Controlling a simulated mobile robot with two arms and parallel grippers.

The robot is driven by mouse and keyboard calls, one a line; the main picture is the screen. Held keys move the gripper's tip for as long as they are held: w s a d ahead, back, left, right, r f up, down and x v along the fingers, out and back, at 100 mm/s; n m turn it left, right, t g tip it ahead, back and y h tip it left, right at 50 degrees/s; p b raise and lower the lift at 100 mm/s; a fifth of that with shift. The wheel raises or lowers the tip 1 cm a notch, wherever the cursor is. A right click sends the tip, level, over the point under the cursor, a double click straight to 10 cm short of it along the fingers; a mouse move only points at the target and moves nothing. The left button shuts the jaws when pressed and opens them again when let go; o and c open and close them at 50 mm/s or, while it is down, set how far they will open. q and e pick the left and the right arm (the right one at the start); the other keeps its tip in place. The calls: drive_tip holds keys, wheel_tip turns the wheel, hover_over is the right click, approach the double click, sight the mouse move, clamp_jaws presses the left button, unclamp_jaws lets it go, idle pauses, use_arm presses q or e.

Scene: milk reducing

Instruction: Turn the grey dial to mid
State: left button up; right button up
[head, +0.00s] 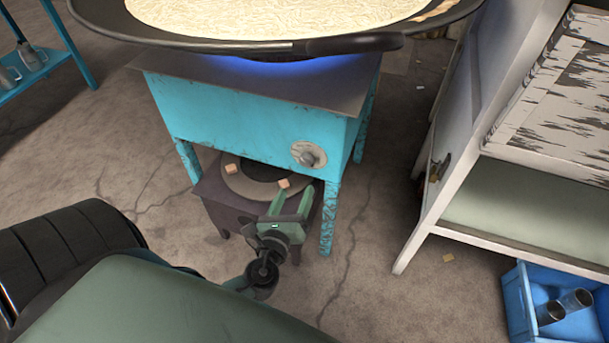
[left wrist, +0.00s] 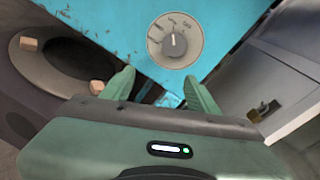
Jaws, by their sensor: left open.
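The grey dial (head: 309,154) is a round plate with a knob on the front of the turquoise stove (head: 250,122). In the left wrist view the dial (left wrist: 174,42) shows small markings along its upper edge, too small to read surely, and the knob's ridge stands roughly upright. My left gripper (head: 290,198) is open and empty, below and slightly left of the dial in the head view, apart from it. In the left wrist view its two green fingers (left wrist: 160,88) lie below the dial on either side. My right gripper is not in view.
A wide black pan (head: 230,46) with pale contents sits on the stove over a blue flame. A low dark burner (head: 225,205) stands under the stove. A white shelf unit (head: 440,190) stands to the right, with a blue crate (head: 517,300) holding metal cups.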

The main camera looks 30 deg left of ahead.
sight(305, 162)
use_arm(q)
drive_tip(key=shift+m+t, duration=0.7)
drive_tip(key=w+r, duration=0.1)
drive_tip(key=w, duration=0.1)
drive_tip(key=w+a+r, duration=0.1)
drive_tip(key=w, duration=0.1)
drive_tip(key=w+r, duration=0.1)
drive_tip(key=w, duration=0.1)
drive_tip(key=shift+w+a, duration=0.15)
drive_tip(key=shift+a, duration=0.25)
drive_tip(key=shift+w+a, duration=0.25)
drive_tip(key=shift+w, duration=0.45)
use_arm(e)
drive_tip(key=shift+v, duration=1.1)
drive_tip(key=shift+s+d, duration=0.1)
use_arm(q)
clamp_jaws()
